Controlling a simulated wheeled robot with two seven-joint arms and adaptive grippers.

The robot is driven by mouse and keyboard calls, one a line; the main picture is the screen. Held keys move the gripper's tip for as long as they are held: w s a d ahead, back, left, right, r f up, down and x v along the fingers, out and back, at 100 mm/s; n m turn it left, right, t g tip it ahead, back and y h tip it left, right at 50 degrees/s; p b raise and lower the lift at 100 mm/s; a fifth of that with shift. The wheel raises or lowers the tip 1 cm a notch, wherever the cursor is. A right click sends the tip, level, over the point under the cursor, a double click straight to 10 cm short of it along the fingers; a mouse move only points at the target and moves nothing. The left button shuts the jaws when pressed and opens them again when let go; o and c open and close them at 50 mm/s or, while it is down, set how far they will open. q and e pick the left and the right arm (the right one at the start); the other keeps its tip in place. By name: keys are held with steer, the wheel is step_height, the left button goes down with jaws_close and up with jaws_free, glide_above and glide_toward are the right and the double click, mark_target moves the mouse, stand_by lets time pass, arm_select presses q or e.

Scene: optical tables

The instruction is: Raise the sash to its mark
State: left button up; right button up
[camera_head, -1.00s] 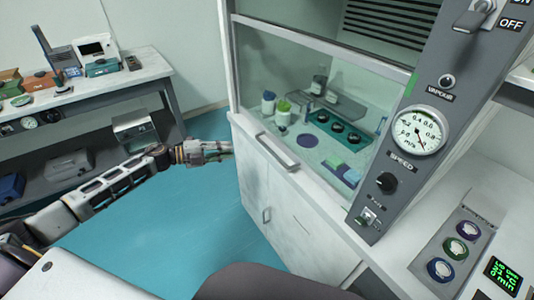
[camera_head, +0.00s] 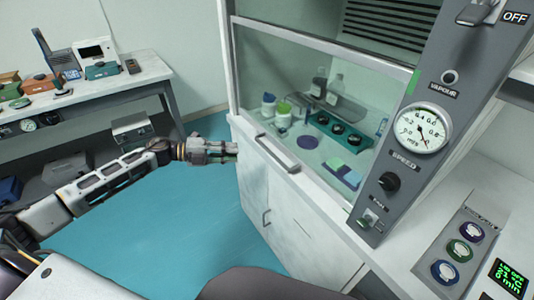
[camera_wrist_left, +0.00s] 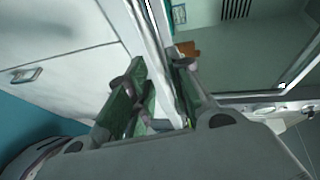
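The sash is a clear glass pane (camera_head: 270,75) on the front of the fume cupboard. It is low, with its bottom edge near the worktop. A grey bar handle (camera_head: 277,154) runs along its lower edge. A green mark (camera_head: 413,81) shows on the grey post right of the glass. My left gripper (camera_head: 236,152) is just left of the handle, apart from it in the head view. In the left wrist view its two green-padded fingers (camera_wrist_left: 158,90) stand apart, with a pale upright edge showing between them. I cannot tell whether they touch it. My right gripper is not in view.
Bottles, tubs and a green rack (camera_head: 338,131) stand behind the glass. The grey control post carries a round speed dial (camera_head: 420,129) and a dark knob (camera_head: 389,182). A bench (camera_head: 85,92) with instruments stands at left. The blue floor between is clear.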

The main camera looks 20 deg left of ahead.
arm_select(q)
steer(key=shift+x, duration=6.6)
jaws_close()
